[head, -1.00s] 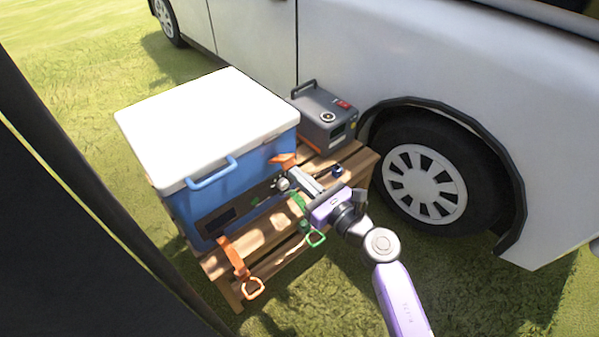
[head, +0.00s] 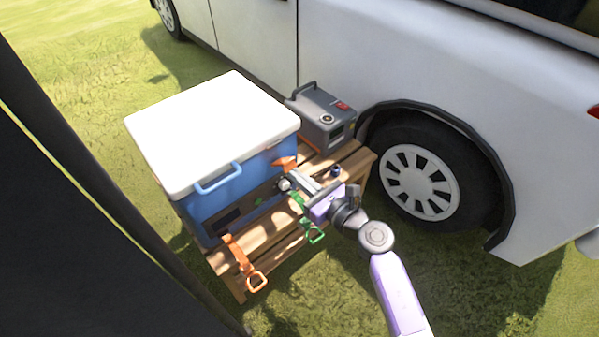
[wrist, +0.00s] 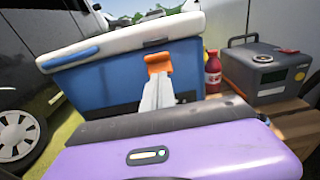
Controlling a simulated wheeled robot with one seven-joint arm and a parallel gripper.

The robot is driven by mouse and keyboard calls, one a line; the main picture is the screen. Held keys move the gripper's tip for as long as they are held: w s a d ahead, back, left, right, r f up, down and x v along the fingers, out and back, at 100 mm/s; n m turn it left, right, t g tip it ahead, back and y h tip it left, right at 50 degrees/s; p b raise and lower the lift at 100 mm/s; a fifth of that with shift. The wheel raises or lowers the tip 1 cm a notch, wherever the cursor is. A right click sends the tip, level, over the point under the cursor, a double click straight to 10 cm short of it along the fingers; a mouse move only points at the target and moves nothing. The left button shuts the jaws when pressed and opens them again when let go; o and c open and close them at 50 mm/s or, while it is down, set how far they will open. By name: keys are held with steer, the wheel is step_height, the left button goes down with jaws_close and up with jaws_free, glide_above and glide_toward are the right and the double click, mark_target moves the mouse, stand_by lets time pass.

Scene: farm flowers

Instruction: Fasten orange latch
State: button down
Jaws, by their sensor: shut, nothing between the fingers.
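The orange latch (head: 284,162) sits on the front of the blue cooler (head: 232,190), near its right end and just under the white lid (head: 215,125). In the wrist view the orange latch (wrist: 158,63) shows directly beyond my fingers, on the blue wall below the lid's edge. The lid looks closed. My gripper (head: 288,178) is shut and empty. Its tips (wrist: 158,84) are at or just below the latch's lower edge; I cannot tell whether they touch it. The fingers hide part of the cooler front below the latch.
A wooden bench (head: 345,170) carries the cooler and a grey power box (head: 322,115). A red bottle (wrist: 213,72) stands right of the cooler in the wrist view. Orange (head: 240,262) and green (head: 313,234) straps hang at the bench's front. A white vehicle (head: 420,70) stands behind.

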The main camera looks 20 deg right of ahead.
mark_target(290, 162)
step_height(290, 162, up, 2)
steer(key=g+p, duration=0.1)
steer(key=p, duration=0.3)
steer(key=shift+w+p, duration=0.15)
steer(key=shift+p, duration=0.25)
steer(key=r+g+p, duration=0.1)
steer(key=p, duration=0.4)
steer(key=shift+w+a+h, duration=0.1)
steer(key=shift+w+h, duration=0.05)
steer(key=shift+h, duration=0.15)
steer(key=g+p, duration=0.1)
steer(key=p, duration=0.3)
steer(key=w+r+g+p, duration=0.1)
steer(key=p, duration=0.4)
steer(key=shift+a+r+h, duration=0.2)
steer(key=shift+h, duration=0.2)
steer(key=shift+w+r+p, duration=0.15)
steer(key=shift+w+p, duration=0.1)
steer(key=shift+p, duration=0.65)
steer(key=shift+w+a+r+p, duration=0.25)
steer(key=shift+w+r+p, duration=0.35)
steer(key=shift+p, duration=0.25)
steer(key=shift+f, duration=0.25)
steer(key=shift+r, duration=0.15)
